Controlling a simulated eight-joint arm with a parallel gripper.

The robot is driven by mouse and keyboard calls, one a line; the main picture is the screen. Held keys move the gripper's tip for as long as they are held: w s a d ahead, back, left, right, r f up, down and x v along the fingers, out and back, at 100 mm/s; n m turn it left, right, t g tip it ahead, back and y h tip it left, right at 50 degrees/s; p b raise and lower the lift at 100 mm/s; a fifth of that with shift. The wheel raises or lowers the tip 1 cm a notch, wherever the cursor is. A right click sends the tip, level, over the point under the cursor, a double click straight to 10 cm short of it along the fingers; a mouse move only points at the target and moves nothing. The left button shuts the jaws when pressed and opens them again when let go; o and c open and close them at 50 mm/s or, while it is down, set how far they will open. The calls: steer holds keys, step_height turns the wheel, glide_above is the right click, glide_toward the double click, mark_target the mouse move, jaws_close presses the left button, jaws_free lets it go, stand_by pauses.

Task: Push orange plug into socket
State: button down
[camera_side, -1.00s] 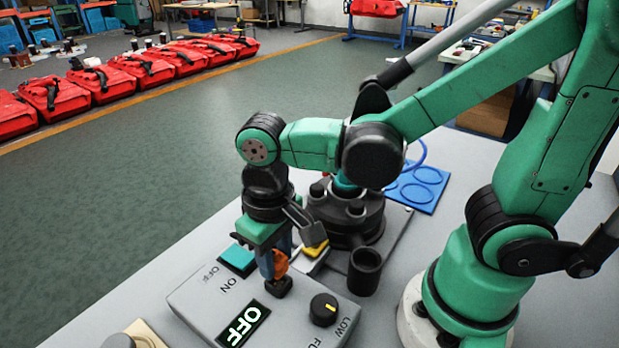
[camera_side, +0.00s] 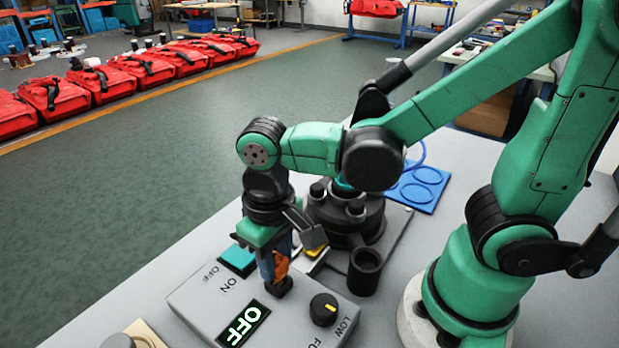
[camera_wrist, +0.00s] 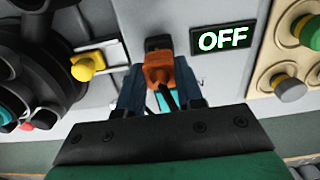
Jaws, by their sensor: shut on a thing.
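The orange plug (camera_side: 281,265) is held between the fingers of my gripper (camera_side: 273,266), over the grey control box (camera_side: 205,296). In the wrist view the orange plug (camera_wrist: 158,68) sits between the two dark blue fingers of my gripper (camera_wrist: 159,88). A black piece (camera_side: 279,288) lies directly below the plug on the box top; it also shows at the plug's far end in the wrist view (camera_wrist: 158,43). The plug appears to touch or enter this black piece, but how deep it sits cannot be told. The socket opening is hidden.
The box has a lit OFF display (camera_side: 243,323), a black knob (camera_side: 323,310) and a teal switch (camera_side: 238,259). A black tank assembly (camera_side: 345,220) with a yellow-handled valve (camera_wrist: 88,66) stands close beside the plug. A blue mat (camera_side: 418,187) lies behind.

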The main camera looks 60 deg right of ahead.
steer(key=shift+f, duration=0.3)
steer(key=shift+f, duration=0.5)
jaws_free()
steer(key=shift+r, duration=4.2)
